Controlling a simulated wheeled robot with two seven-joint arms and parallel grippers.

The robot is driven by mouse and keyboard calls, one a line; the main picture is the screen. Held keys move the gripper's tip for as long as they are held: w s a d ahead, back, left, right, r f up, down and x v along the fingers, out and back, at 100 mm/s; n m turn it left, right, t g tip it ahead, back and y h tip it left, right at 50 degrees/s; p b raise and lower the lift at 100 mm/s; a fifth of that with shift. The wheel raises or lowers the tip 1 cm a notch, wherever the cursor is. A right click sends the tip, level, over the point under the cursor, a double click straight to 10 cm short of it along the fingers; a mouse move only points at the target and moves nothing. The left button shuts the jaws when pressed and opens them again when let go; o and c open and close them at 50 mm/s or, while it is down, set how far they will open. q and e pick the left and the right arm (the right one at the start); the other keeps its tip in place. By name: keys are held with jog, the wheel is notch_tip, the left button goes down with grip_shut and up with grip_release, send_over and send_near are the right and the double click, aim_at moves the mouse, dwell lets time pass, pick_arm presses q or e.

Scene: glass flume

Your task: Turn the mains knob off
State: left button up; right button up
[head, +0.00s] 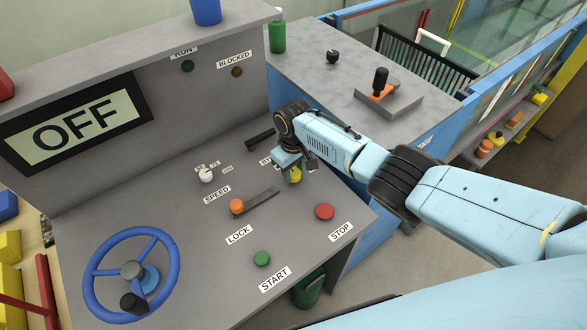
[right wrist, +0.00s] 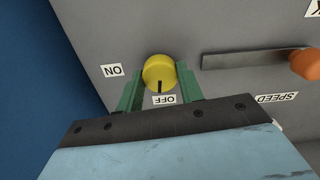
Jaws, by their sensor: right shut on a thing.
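The mains knob (right wrist: 159,71) is a round yellow knob on the grey sloping panel (head: 150,200). In the right wrist view it sits between the two green fingers of my right gripper (right wrist: 160,85), which is shut on it. Its black mark points to the OFF label (right wrist: 164,99). The ON label (right wrist: 113,70) is to the left of the knob. In the head view my right gripper (head: 290,172) reaches down to the panel and partly hides the knob (head: 295,176). My left gripper is not in view.
The panel's display (head: 75,125) reads OFF. Near the knob are a slot lever with an orange end (head: 237,206), a red stop button (head: 324,211), a green start button (head: 262,258) and a white speed knob (head: 206,175). A blue handwheel (head: 92,290) is at the left.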

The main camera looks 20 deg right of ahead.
aim_at(293, 172)
jog(key=shift+r+n, duration=0.1)
jog(key=shift+n, duration=0.7)
jog(key=shift+w, duration=0.1)
jog(key=o, duration=1)
notch_tip(293, 172, up, 13)
jog(key=p, duration=0.1)
jog(key=shift+r+p, duration=0.2)
jog(key=shift+p, duration=0.2)
